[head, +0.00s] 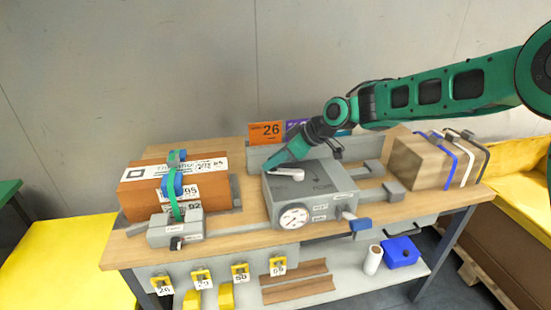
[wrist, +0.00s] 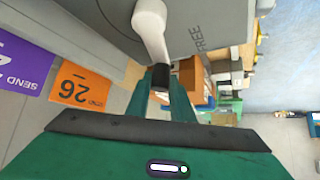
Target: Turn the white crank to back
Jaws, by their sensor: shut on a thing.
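The white crank (head: 287,173) sits on top of the grey machine box (head: 330,190), its arm pointing left toward the box's back left corner. In the wrist view the white crank (wrist: 152,30) runs down from the top to a dark grip (wrist: 160,76) at its end. My gripper (head: 270,167) reaches down from the back right. Its green fingers (wrist: 163,88) are shut around the dark grip in the wrist view. The fingers hide part of the grip. The word FREE shows on the box beside the crank.
A strapped orange-brown box (head: 150,198) and a small grey unit (head: 170,232) stand left on the wooden table (head: 125,250). A strapped brown box (head: 415,162) stands right. Signs, including an orange 26 sign (head: 266,130), stand behind the machine. A blue-handled lever (head: 358,223) is on its right front.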

